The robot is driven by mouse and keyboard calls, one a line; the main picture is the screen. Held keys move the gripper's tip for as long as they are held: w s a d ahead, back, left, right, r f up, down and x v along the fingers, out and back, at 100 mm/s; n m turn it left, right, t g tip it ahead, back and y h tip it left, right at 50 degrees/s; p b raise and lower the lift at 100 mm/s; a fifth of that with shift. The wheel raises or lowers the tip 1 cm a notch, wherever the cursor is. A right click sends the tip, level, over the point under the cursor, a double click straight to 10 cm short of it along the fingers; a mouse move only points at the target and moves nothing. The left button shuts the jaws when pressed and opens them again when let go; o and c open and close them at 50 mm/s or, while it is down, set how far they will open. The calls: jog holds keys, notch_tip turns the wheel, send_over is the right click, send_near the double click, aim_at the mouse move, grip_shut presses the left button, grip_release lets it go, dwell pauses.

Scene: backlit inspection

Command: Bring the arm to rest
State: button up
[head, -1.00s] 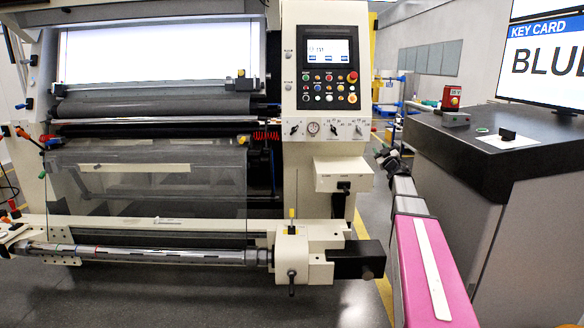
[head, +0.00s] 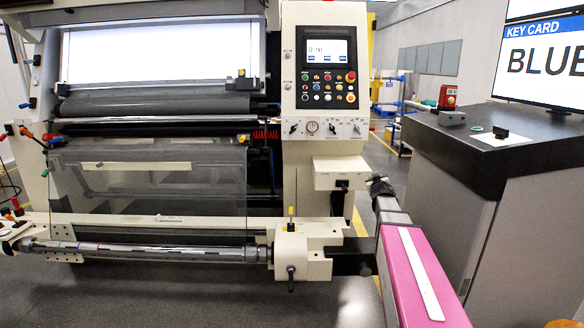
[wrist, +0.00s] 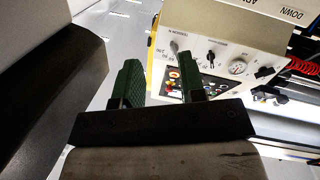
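My arm, with its pink link, reaches forward at the right of the head view. My gripper shows in the wrist view (wrist: 160,82) with two green fingers standing apart. Nothing is seen between them except the background, so it is open and empty. In the head view its dark end (head: 380,187) is small and partly hidden behind my arm, beside the beige box of the machine (head: 340,174) and left of the dark-topped cabinet. I cannot tell the exact gap to either.
The roller machine's button panel (head: 325,75) stands ahead. The dark-topped cabinet (head: 445,143) is close on the right, holding a red-topped box (head: 448,97) and a small black item on a white patch. A screen (head: 545,60) reads "KEY CARD BLUE". Grey floor (head: 200,300) is open at front left.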

jog(key=s+a+f+m+g, duration=0.2)
jog(key=s+a+f+g, duration=0.35)
jog(key=s+f, duration=0.6)
jog(key=s+a+f+g+y, duration=0.1)
jog(key=s+a+f+g, duration=0.3)
jog(key=s, duration=0.4)
jog(key=s+a+f+g+y, duration=0.1)
jog(key=s+a+f+g, duration=0.2)
jog(key=s, duration=0.5)
jog(key=s+a+f+g, duration=0.4)
jog(key=s+a+f, duration=0.1)
jog(key=s, duration=0.4)
jog(key=shift+a+f+g+y, duration=0.35)
jog(key=shift+a+f+y, duration=0.05)
jog(key=shift+f, duration=0.3)
